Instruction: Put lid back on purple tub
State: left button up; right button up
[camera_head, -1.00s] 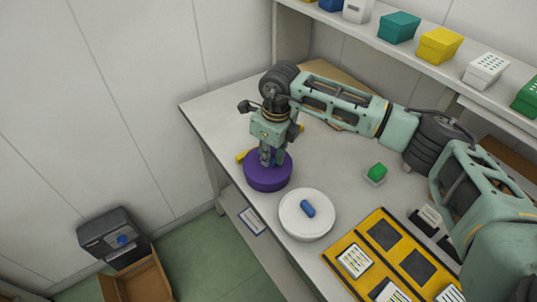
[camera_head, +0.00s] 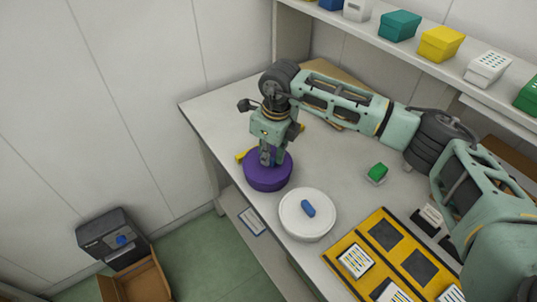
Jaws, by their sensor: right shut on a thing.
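A purple tub (camera_head: 268,184) stands near the left front edge of the workbench. My right gripper (camera_head: 267,162) points down at the top of the tub and is shut on the purple lid's knob, which is mostly hidden by the fingers. The purple top looks level and on the tub, but I cannot tell whether a gap is left at the rim. My left gripper is not in view.
A white tub with a blue knob (camera_head: 307,208) stands close by to the right. A yellow rack (camera_head: 385,250) and a small green-topped item (camera_head: 377,172) are further right. Coloured boxes line the shelf (camera_head: 460,68). The bench's far left (camera_head: 215,108) is clear.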

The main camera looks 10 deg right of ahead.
jog(key=shift+f+b, duration=0.15)
jog(key=shift+b, duration=0.45)
dwell(1.1)
jog(key=o, duration=0.8)
jog(key=o, duration=0.4)
jog(key=shift+o, duration=0.2)
jog(key=shift+r+p, duration=1.65)
jog(key=shift+r, duration=1.9)
